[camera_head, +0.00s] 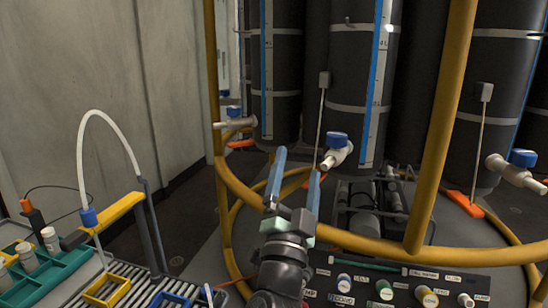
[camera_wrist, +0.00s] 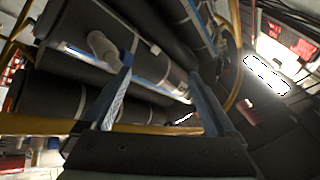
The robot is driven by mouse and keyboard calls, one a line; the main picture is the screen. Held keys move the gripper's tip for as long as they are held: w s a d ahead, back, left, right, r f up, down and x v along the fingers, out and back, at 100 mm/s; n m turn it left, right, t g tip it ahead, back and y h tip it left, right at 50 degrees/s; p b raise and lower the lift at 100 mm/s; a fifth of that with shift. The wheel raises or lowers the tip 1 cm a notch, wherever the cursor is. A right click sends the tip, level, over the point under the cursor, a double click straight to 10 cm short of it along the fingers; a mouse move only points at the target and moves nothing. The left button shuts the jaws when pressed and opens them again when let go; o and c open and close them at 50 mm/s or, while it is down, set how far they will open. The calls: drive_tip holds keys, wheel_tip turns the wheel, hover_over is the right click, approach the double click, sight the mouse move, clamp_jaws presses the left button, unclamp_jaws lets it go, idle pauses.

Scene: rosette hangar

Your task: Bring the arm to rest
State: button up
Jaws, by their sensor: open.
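My gripper (camera_head: 296,177) is in the middle of the head view, with its two blue-grey fingers apart and pointing up and away from me. Nothing is between the fingers. In the wrist view my gripper (camera_wrist: 158,95) also shows its two fingers spread, with black tanks behind them. My dark arm comes up from the bottom edge in the head view. The gripper stands in front of the yellow rail and the tanks; I cannot tell how close it is to them.
Tall black tanks (camera_head: 362,85) with blue-handled taps (camera_head: 338,148) stand behind yellow rails (camera_head: 440,120). A panel of coloured knobs (camera_head: 400,284) is at the lower right. A roller conveyor (camera_head: 143,287), a green rack (camera_head: 50,268) and a white hose (camera_head: 112,122) are at the left.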

drive_tip(key=s+a+r+n+t+y, duration=0.1)
drive_tip(key=s+a+r+n+y, duration=0.15)
drive_tip(key=s+r+n, duration=0.4)
drive_tip(key=s+a+r+n+t+y, duration=0.1)
drive_tip(key=s+r+n+t+y, duration=0.2)
drive_tip(key=r, duration=0.6)
drive_tip(key=s+r+n, duration=0.1)
drive_tip(key=s+r, duration=0.3)
drive_tip(key=s, duration=0.4)
drive_tip(key=s+r+n, duration=0.2)
drive_tip(key=s+r, duration=0.3)
drive_tip(key=s, duration=0.3)
wheel_tip(320, 180, up, 27)
drive_tip(key=w+p, duration=0.1)
drive_tip(key=p, duration=2.6)
drive_tip(key=shift+a+f, duration=0.2)
drive_tip(key=shift+a, duration=0.15)
drive_tip(key=shift+m+h, duration=0.25)
